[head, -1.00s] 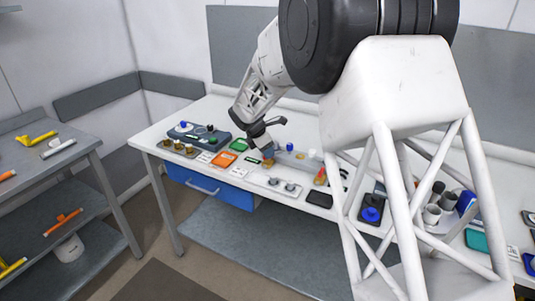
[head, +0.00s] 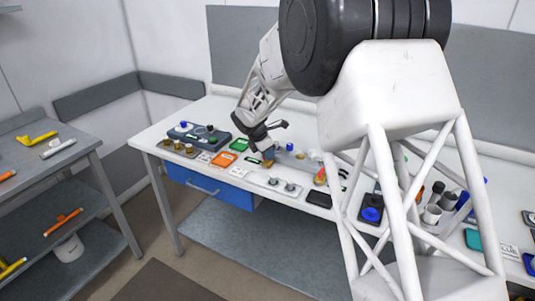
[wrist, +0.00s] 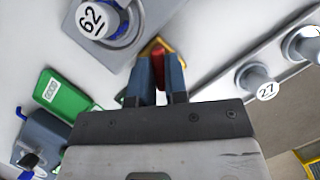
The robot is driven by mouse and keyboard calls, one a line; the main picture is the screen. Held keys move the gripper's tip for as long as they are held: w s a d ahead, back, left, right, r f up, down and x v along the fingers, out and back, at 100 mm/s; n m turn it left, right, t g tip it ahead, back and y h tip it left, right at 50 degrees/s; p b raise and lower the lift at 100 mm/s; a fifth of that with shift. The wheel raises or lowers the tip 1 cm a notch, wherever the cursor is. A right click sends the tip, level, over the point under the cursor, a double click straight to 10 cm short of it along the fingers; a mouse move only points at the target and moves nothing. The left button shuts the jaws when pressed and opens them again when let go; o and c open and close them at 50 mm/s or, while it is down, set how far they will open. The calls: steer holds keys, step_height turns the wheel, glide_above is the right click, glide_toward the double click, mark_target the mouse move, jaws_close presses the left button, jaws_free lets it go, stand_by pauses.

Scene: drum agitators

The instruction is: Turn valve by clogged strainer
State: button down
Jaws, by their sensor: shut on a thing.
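In the wrist view, my gripper (wrist: 167,85) has its two blue fingers closed on a narrow red part (wrist: 158,66), perhaps a valve handle. A yellow-brown base (wrist: 178,46) shows just beyond the fingertips. In the head view my gripper (head: 266,152) is low over the middle of the white bench, above a small brownish piece (head: 267,163). A round cap marked 62 (wrist: 94,20) stands on a grey plate beside the fingers. A knob marked 27 (wrist: 262,86) sits on a strip to the right. I cannot tell which fitting is the clogged strainer.
A green block (wrist: 67,102) lies left of my fingers. A grey shelf rack (head: 40,160) stands at left.

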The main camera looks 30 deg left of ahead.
steer(key=shift+m, duration=0.4)
steer(key=m+g+h, duration=0.1)
steer(key=m, duration=0.3)
steer(key=shift+w, duration=0.1)
steer(key=m+g, duration=0.1)
steer(key=m, duration=0.2)
steer(key=m+g, duration=0.1)
steer(key=m, duration=0.2)
steer(key=shift+g+h, duration=0.3)
steer(key=shift+h, duration=0.1)
steer(key=c, duration=1.1)
jaws_free()
steer(key=shift+c, duration=0.2)
steer(key=shift+a+n, duration=0.1)
steer(key=shift+n, duration=0.2)
